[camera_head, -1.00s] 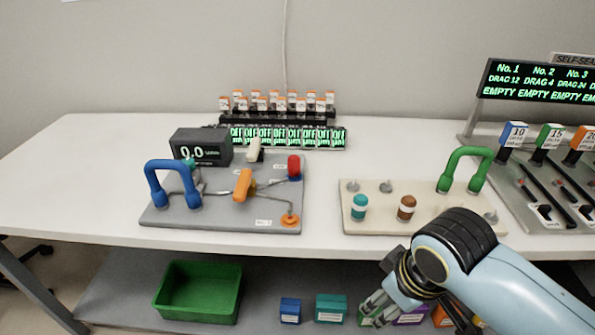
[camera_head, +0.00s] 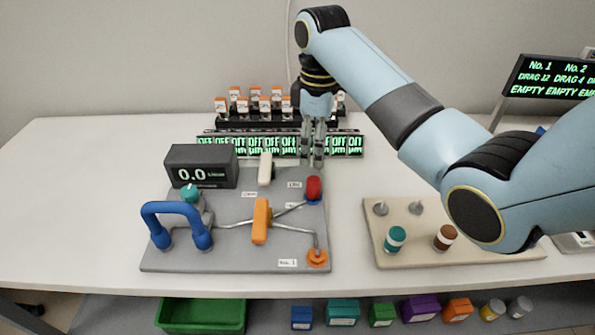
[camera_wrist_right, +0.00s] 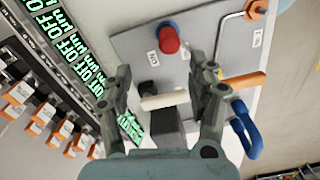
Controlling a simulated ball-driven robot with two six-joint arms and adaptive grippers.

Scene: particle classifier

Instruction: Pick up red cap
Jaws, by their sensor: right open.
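The red cap (camera_head: 313,186) sits on a blue-based fitting at the right back of the grey board (camera_head: 170,256). It also shows in the right wrist view (camera_wrist_right: 168,40), beyond the fingers and upright on the board. My right gripper (camera_head: 313,160) points down from above, just behind and above the red cap in the head view. In the right wrist view my right gripper (camera_wrist_right: 160,75) has its two fingers spread, with nothing between them. It does not touch the cap. My left gripper is not in view.
On the board stand a blue handle (camera_head: 177,222), an orange lever (camera_head: 261,221), a white lever (camera_head: 265,168) and a dark display (camera_head: 200,166). Green-lit displays (camera_head: 250,146) and orange-topped bottles (camera_head: 264,104) stand behind. A beige board (camera_head: 400,255) is at the right. The left tabletop is clear.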

